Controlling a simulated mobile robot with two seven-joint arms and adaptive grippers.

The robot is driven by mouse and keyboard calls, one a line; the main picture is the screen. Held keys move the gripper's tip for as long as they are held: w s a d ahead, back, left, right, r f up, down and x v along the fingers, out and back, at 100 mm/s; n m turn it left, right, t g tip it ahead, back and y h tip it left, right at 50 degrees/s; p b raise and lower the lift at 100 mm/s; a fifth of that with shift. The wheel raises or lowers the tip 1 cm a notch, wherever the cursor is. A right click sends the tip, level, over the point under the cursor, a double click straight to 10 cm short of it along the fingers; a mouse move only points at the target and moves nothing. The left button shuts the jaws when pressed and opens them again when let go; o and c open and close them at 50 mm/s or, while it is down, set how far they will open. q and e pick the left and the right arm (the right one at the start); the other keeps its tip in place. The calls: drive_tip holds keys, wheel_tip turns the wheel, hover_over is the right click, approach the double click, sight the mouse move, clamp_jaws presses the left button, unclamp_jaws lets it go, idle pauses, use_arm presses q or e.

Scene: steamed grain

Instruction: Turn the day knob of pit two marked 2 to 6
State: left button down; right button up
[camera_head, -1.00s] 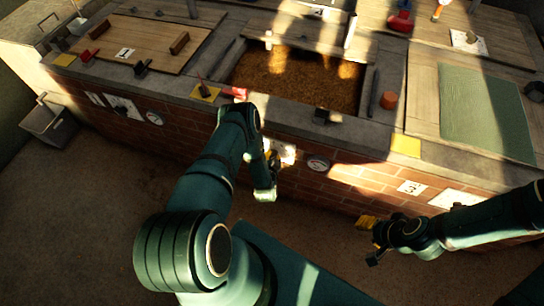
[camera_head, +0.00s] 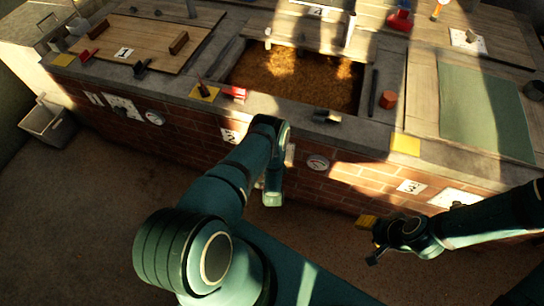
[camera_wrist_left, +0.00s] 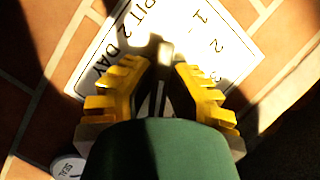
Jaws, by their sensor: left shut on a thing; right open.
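The pit two day plate, lettered "PIT 2 DAY" (camera_wrist_left: 112,48), fills the top of the left wrist view, with the numbers 1, 2 and 3 readable and the rest washed out or hidden. Its dark knob (camera_wrist_left: 166,52) stands between the yellow fingers of my left gripper (camera_wrist_left: 164,80), which is shut on it. What the knob points at is unclear. In the head view my left wrist covers most of this plate (camera_head: 290,154) and hides the fingers, beside the "2" tag (camera_head: 230,136) on the brick wall. My right gripper (camera_head: 370,240) is open and empty, away from the wall.
A round gauge (camera_head: 318,163) is on the wall right of my left wrist. The "3" tag (camera_head: 411,187) and another plate (camera_head: 455,198) are farther right. Above is the stone ledge with a red handle (camera_head: 234,93) and an open grain pit (camera_head: 297,75).

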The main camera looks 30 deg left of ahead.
use_arm(q)
drive_tip(key=shift+w+r, duration=0.1)
idle(0.3)
drive_tip(key=c, duration=1)
unclamp_jaws()
wheel_tip(320, 180, up, 10)
